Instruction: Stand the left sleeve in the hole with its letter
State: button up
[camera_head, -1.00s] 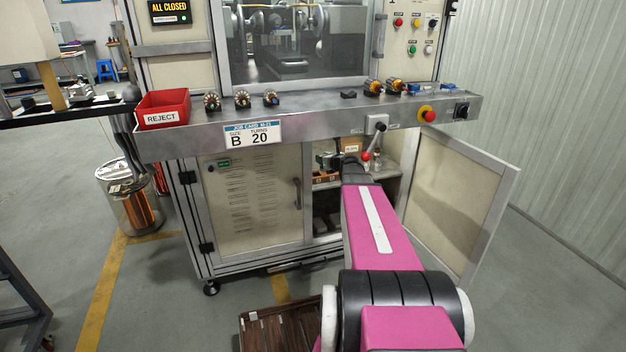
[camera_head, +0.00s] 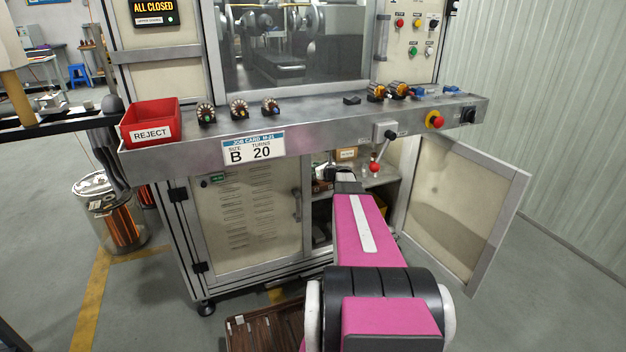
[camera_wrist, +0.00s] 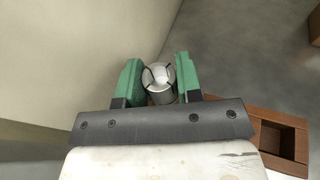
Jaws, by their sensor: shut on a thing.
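My gripper (camera_wrist: 158,66) shows in the wrist view with two green fingers closed around a silver metal sleeve (camera_wrist: 160,92). The sleeve has a round, slotted end with dark slits. No letter on it can be read. A brown wooden block or box (camera_wrist: 297,122) with dark openings lies at the lower right of the wrist view, apart from the sleeve. No lettered hole can be made out.
The open cabinet door (camera_head: 465,212) stands right of my arm, and a closed door (camera_head: 248,215) stands left. A red-knobbed lever (camera_head: 375,166) hangs above my arm. The ledge holds a red REJECT bin (camera_head: 150,122) and several armatures. A brown tray (camera_head: 262,333) lies low in front.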

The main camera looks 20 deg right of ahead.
aim_at(314, 180)
jog(key=shift+f, duration=2.35)
jog(key=shift+f, duration=0.15)
jog(key=o, duration=1)
jog(key=shift+s+r, duration=0.2)
jog(key=v, duration=1.1)
jog(key=shift+s+d, duration=0.2)
jog(key=shift+s, duration=0.1)
